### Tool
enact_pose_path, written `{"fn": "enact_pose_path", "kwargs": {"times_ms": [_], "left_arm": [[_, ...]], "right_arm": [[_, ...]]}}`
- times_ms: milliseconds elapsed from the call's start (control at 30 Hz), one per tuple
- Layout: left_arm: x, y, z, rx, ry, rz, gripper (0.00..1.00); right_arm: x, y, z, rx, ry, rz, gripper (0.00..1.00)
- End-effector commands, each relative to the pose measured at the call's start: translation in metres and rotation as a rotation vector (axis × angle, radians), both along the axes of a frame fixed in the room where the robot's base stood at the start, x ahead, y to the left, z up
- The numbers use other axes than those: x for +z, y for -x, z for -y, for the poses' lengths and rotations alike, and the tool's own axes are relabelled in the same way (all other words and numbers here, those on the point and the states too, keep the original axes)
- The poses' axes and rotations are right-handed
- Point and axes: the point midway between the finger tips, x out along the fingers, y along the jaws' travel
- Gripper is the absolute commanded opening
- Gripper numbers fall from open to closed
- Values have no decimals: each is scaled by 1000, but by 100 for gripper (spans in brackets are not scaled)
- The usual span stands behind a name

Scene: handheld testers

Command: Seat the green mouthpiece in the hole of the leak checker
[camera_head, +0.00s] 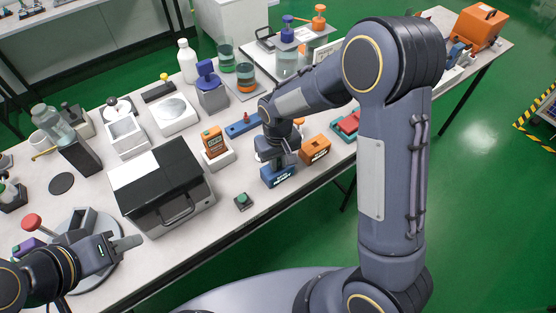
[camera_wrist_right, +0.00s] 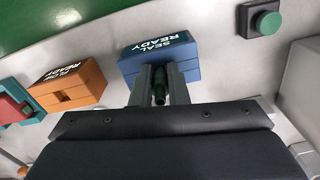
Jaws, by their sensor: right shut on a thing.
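A blue box (camera_wrist_right: 165,57) reads "SEAL READY" in the right wrist view, and it also shows in the head view (camera_head: 279,176). I take it to be the leak checker. My right gripper (camera_wrist_right: 160,88) is shut on a small dark green piece (camera_wrist_right: 160,98), likely the mouthpiece, at the near side of the blue box. In the head view my right gripper (camera_head: 276,163) is right over the box. The hole is hidden, and I cannot tell whether the piece touches the box. My left gripper (camera_head: 127,243) is at the lower left, away from these, its opening unclear.
An orange "FLOW READY" box (camera_wrist_right: 69,88) stands beside the blue one, with a red and teal device (camera_head: 346,126) beyond. A green button (camera_head: 242,201) sits near the table's front edge. A black-lidded machine (camera_head: 165,185) and an orange tester (camera_head: 213,141) stand left.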

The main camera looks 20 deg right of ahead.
Motion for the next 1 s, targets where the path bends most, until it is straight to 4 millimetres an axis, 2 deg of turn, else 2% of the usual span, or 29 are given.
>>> {"fn": "enact_pose_path", "kwargs": {"times_ms": [33, 67, 233, 467, 567, 800, 1000], "left_arm": [[-2, 0, 0, 0, 0, 0, 36], [-1, 0, 0, 0, 0, 0, 36], [-1, 0, 0, 0, 0, 0, 36], [-1, 0, 0, 0, 0, 0, 36], [-1, 0, 0, 0, 0, 0, 36], [-1, 0, 0, 0, 0, 0, 36], [-1, 0, 0, 0, 0, 0, 36]], "right_arm": [[-3, 0, 0, 0, 0, 0, 0], [-1, 0, 0, 0, 0, 0, 18], [-1, 0, 0, 0, 0, -1, 40], [0, 0, 0, 0, 0, 0, 40], [6, -1, 0, 0, 0, 2, 40], [47, -1, -1, 0, -2, 6, 40], [72, -1, 0, 0, -1, 3, 40]]}}
